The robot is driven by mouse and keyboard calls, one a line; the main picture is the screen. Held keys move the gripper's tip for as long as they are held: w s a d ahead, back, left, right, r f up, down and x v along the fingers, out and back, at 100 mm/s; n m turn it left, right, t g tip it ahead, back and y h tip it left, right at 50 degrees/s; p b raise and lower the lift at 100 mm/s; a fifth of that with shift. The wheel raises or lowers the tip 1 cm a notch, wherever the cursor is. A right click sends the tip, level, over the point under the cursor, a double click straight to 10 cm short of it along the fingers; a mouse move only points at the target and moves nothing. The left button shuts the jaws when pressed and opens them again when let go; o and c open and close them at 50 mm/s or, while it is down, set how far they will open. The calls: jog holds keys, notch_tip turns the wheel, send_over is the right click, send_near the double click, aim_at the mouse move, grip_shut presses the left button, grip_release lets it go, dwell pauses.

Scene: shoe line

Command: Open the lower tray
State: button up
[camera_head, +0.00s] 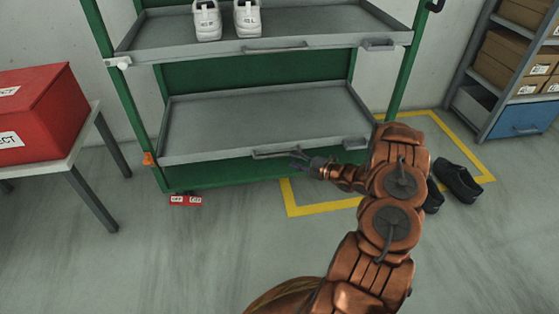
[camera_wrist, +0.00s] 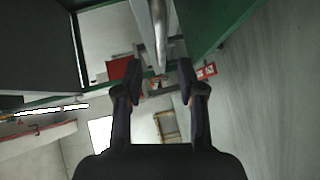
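The lower tray (camera_head: 262,143) is a grey, empty, shallow tray in the green rack (camera_head: 135,125). Its front lip lies about level with the rack's front posts. A thin bar handle (camera_head: 282,153) runs along the middle of the lip. My gripper (camera_head: 297,163) is at the right end of this handle, reaching in from the right. In the wrist view, my gripper (camera_wrist: 160,68) has its two dark fingers spread apart. The metal handle bar (camera_wrist: 160,28) comes down from the top toward the gap between the fingertips. I cannot tell whether a finger touches it.
The upper tray (camera_head: 320,37) holds a pair of white shoes (camera_head: 227,18). A table with a red box (camera_head: 38,112) stands left. Dark shoes (camera_head: 458,180) lie on the floor right, near a yellow floor line (camera_head: 325,207). A box shelf stands far right.

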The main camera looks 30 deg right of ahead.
aim_at(280, 155)
jog(key=shift+b+x, duration=1.15)
jog(key=shift+x, duration=2.7)
jog(key=shift+a, duration=0.1)
jog(key=shift+c, duration=0.3)
grip_shut()
